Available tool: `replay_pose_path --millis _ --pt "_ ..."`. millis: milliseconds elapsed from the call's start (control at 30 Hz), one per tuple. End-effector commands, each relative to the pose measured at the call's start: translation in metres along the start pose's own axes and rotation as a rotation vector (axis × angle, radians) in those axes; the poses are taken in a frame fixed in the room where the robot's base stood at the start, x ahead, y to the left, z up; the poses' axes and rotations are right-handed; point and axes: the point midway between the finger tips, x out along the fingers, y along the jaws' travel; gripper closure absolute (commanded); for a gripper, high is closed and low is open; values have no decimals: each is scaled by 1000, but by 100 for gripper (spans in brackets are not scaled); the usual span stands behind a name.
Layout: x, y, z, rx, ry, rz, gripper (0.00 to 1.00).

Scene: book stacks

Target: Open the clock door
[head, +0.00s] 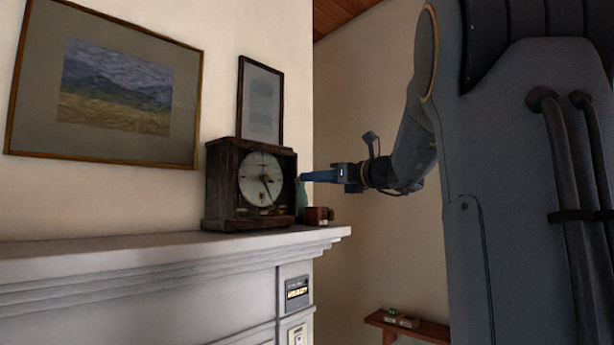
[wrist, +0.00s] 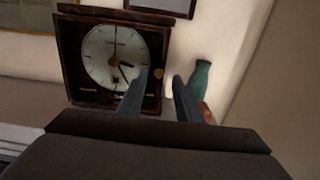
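The clock (head: 212,190) is a dark wooden case with a round pale dial, standing upright on the mantel. Its glazed front door (wrist: 78,75) looks shut, and a small round brass knob (wrist: 158,73) sits at the door's right edge in the wrist view. My gripper (head: 302,178) reaches in from the right in the head view, beside the clock's right side. In the wrist view my gripper (wrist: 160,76) is open, with its two fingers apart and nothing between them. The knob appears in line with the gap; I cannot tell whether a finger touches the clock.
A green vase (wrist: 200,78) stands right of the clock, close to my right finger in the wrist view. A small reddish-brown object (head: 318,215) lies by the mantel's (head: 120,262) right end. Framed pictures (head: 110,85) hang behind. A low wooden shelf (head: 425,329) is below right.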

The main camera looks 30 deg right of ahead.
Motion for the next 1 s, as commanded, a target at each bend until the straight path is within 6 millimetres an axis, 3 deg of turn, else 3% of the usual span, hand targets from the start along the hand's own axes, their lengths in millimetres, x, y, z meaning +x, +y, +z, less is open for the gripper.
replay_pose_path --millis 200,567,767,1000 --pt "27 2 1 1 0 4 68" --pt "34 1 -1 -1 1 2 68" --pt "34 2 -1 -1 1 1 99" --pt "34 2 -1 -1 1 1 100"
